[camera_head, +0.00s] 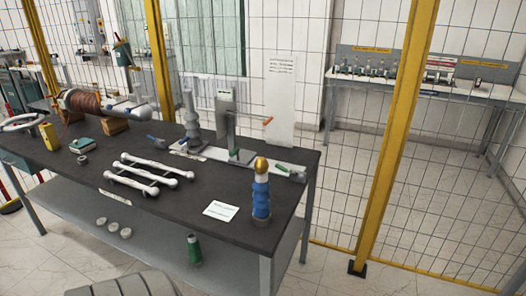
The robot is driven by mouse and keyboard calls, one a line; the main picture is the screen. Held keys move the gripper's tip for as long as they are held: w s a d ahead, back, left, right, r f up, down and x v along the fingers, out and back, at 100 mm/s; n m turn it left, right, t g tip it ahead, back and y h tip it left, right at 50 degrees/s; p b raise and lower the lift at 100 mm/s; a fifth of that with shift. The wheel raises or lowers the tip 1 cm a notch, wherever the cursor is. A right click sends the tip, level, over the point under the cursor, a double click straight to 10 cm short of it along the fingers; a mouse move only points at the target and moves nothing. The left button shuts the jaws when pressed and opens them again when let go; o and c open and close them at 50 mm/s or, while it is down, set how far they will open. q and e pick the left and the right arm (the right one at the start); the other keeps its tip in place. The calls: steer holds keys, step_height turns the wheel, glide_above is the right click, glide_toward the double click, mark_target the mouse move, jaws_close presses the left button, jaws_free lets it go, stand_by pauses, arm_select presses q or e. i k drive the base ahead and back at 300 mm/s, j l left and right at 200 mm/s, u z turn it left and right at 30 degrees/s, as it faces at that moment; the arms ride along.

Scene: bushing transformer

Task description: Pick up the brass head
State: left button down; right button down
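The brass head (261,165) is a rounded gold cap. It sits on top of an upright blue ribbed bushing (261,195) with a pale collar just under the cap. The bushing stands near the right end of the dark workbench (185,222), close to its front edge. Neither of my grippers is in view.
A white card (220,211) lies left of the bushing. White rods (150,175) lie mid-bench, and a grey fixture (228,118) stands behind. A copper-wound coil (92,104) is at the far left. A green bottle-like part (194,249) stands on the lower shelf. A yellow post (395,135) and mesh fence stand behind the bench.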

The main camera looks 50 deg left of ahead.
mark_target(261, 165)
steer(key=u, duration=1.65)
